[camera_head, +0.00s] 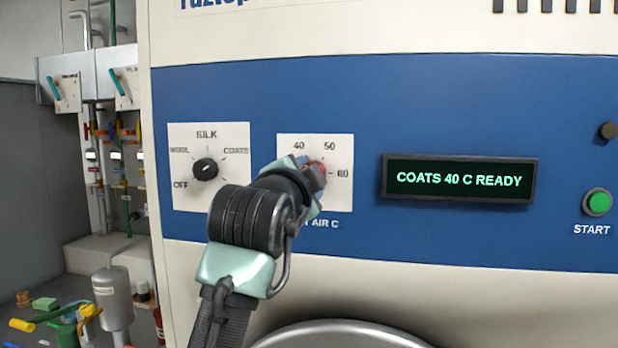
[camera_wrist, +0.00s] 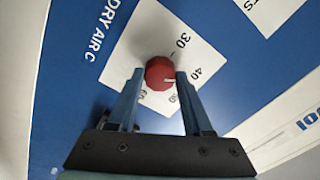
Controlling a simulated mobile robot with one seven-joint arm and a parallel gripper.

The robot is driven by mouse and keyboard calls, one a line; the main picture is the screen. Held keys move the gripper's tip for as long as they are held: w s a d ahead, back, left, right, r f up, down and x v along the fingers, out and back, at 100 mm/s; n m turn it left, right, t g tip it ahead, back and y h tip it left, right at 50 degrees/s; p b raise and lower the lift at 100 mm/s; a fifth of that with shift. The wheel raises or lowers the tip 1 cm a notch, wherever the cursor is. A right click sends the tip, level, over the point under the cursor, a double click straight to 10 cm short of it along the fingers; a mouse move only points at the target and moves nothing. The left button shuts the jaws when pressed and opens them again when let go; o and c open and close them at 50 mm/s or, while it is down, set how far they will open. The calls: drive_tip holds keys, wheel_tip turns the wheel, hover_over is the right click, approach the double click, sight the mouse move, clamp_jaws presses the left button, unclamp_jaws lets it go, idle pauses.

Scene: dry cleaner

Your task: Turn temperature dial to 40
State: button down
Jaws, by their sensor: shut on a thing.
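The temperature dial is a red knob (camera_wrist: 159,72) with a white pointer mark, on a white scale plate (camera_wrist: 131,45) marked 30, 40, 50 and 60. In the wrist view the pointer lies close to the 40 label. My gripper (camera_wrist: 158,76) has one finger on each side of the knob and is shut on it. In the head view only a bit of the red knob (camera_head: 319,168) shows, as my gripper (camera_head: 311,174) hides most of it. The display (camera_head: 459,180) reads "COATS 40 C READY".
A black program dial (camera_head: 205,169) sits on a white plate to the left. A green START button (camera_head: 597,202) and a dark round knob (camera_head: 608,130) are at the right. A round metal rim (camera_head: 340,332) is below. Pipes and valves stand at the far left.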

drive_tip(key=shift+c, duration=1.6)
unclamp_jaws()
drive_tip(key=b+v, duration=0.5)
drive_tip(key=v, duration=0.8)
drive_tip(key=s+d+r+n+t+y, duration=0.1)
drive_tip(key=s+r+n+t+y, duration=0.1)
drive_tip(key=s+n+t, duration=0.3)
drive_tip(key=s+d+r+n+t+y, duration=0.1)
drive_tip(key=s+n+t, duration=0.3)
drive_tip(key=s+n, duration=0.5)
drive_tip(key=s+r, duration=0.1)
drive_tip(key=s, duration=0.1)
drive_tip(key=shift+s+d+n+t+y, duration=0.4)
